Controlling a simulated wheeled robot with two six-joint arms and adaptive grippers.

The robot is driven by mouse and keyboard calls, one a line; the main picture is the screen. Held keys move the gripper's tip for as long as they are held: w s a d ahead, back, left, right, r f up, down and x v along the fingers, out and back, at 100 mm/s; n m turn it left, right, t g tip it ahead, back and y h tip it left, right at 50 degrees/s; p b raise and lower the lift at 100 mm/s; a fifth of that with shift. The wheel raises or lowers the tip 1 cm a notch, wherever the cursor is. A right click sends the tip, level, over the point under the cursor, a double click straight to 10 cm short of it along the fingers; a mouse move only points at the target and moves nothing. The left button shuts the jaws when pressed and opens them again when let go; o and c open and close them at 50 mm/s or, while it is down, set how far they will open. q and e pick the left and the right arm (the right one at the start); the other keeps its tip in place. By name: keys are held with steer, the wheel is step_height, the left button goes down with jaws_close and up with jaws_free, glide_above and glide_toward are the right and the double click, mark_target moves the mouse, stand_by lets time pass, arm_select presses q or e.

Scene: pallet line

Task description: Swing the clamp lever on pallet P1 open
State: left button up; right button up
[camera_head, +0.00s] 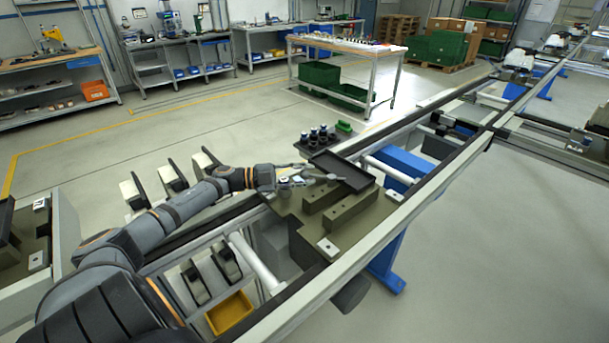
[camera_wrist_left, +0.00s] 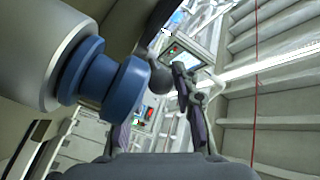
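A dark olive pallet (camera_head: 285,207) with two raised blocks (camera_head: 340,208) and a flat black tray (camera_head: 343,172) sits on the conveyor rails in the head view. No pallet label is readable there. My left gripper (camera_head: 322,172) is over the pallet's far left part, beside the tray, with its fingers spread apart. In the left wrist view a dark ball knob (camera_wrist_left: 163,78) shows close to the fingers; it looks like the lever's end. Contact cannot be told. A grey cylinder (camera_wrist_left: 45,50) with a blue collar (camera_wrist_left: 105,85) fills the left and hides part of one finger. My right gripper is out of view.
A black rack (camera_head: 318,137) with several dark round parts stands beyond the pallet. A yellow bin (camera_head: 229,312) lies below the near rail. Another pallet (camera_head: 35,225) is at the far left.

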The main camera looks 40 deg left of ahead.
arm_select(q)
steer(key=shift+w, duration=0.1)
steer(key=shift+r, duration=0.15)
steer(key=r, duration=0.8)
steer(key=shift+s+r, duration=0.2)
steer(key=shift+r, duration=0.2)
steer(key=shift+w+r, duration=0.25)
steer(key=shift+r, duration=0.1)
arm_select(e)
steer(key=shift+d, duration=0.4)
